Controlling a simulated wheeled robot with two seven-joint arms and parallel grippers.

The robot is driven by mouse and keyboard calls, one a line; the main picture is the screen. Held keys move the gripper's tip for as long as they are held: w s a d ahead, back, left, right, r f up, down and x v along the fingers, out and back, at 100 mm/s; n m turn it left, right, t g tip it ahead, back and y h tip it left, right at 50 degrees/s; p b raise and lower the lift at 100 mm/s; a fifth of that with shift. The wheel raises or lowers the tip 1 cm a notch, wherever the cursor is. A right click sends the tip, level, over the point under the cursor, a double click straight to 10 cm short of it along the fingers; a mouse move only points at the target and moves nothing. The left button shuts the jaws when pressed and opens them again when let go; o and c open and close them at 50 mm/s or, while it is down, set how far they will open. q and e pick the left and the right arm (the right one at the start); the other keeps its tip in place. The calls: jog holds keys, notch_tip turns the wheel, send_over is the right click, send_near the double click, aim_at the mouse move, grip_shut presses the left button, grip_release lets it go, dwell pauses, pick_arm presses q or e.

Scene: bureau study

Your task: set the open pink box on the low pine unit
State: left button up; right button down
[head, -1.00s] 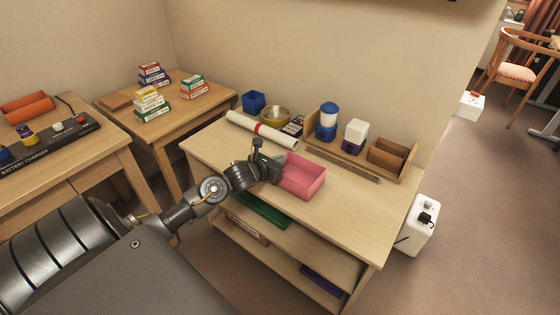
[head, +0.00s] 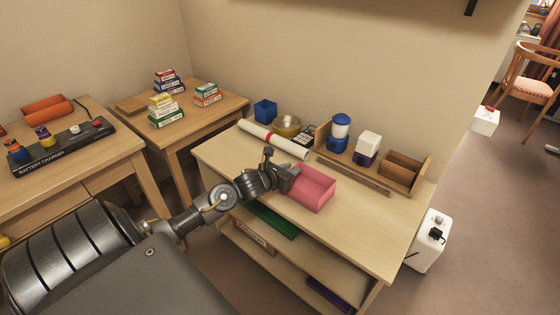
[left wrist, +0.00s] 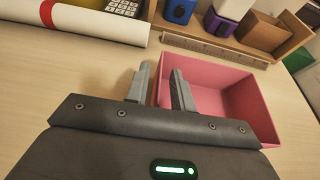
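The open pink box (head: 318,198) rests upright on the top of a low pale wooden unit (head: 350,228), near its front edge. My left gripper (head: 287,179) is at the box's left side. In the left wrist view the fingers (left wrist: 160,90) are apart, one outside the box's left wall and one inside. Gaps show between the fingers and the wall. The box (left wrist: 225,95) looks empty there. My right gripper is not in view.
A white paper roll (head: 275,139), a bowl (head: 288,126), a blue cup (head: 265,110) and a wooden organizer (head: 402,172) line the unit's back. The top's right front is clear. A side table (head: 215,118) with small boxes stands to the left.

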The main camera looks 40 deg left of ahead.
pick_arm(q)
jog(key=v, duration=1.2)
